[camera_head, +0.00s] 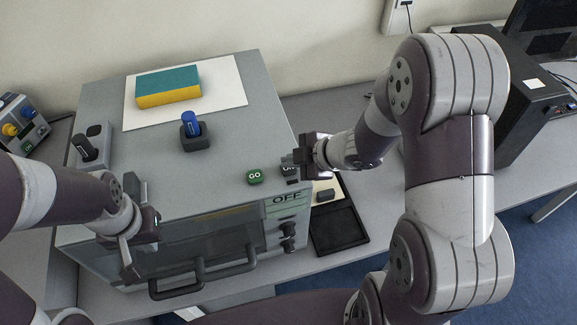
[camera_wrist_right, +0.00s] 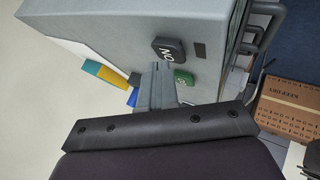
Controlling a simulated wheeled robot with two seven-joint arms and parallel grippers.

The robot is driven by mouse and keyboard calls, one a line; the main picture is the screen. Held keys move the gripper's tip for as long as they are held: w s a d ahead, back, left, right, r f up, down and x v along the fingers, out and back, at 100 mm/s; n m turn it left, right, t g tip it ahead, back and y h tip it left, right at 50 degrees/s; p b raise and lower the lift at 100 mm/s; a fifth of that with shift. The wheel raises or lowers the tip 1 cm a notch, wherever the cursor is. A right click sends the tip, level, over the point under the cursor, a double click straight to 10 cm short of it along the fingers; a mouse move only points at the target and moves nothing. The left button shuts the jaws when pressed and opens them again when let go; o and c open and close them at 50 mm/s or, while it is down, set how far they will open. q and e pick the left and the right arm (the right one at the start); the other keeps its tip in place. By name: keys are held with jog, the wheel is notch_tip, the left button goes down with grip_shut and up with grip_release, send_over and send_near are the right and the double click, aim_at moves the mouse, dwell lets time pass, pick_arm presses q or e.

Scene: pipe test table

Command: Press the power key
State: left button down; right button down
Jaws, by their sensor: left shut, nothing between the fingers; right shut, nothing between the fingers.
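The dark key marked "ON" (camera_head: 290,171) is on the grey machine's top near its front right corner, partly hidden by my right gripper in the head view. The machine's display (camera_head: 287,199) reads "OFF". My right gripper (camera_head: 288,160) is shut and empty, over or just beside the dark key; contact cannot be told. My left gripper (camera_head: 130,272) is shut and empty in front of the machine's door.
A door handle (camera_head: 205,277) and knobs (camera_head: 287,230) are in front. A black tray (camera_head: 338,230) lies to the right.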

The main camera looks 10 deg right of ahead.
aim_at(292, 170)
jog(key=shift+f, duration=0.4)
jog(key=shift+r, duration=0.15)
dwell(0.4)
jog(key=shift+r+p, duration=0.75)
notch_tip(292, 170, up, 5)
jog(key=p, duration=0.5)
jog(key=shift+r, duration=0.1)
dwell(0.4)
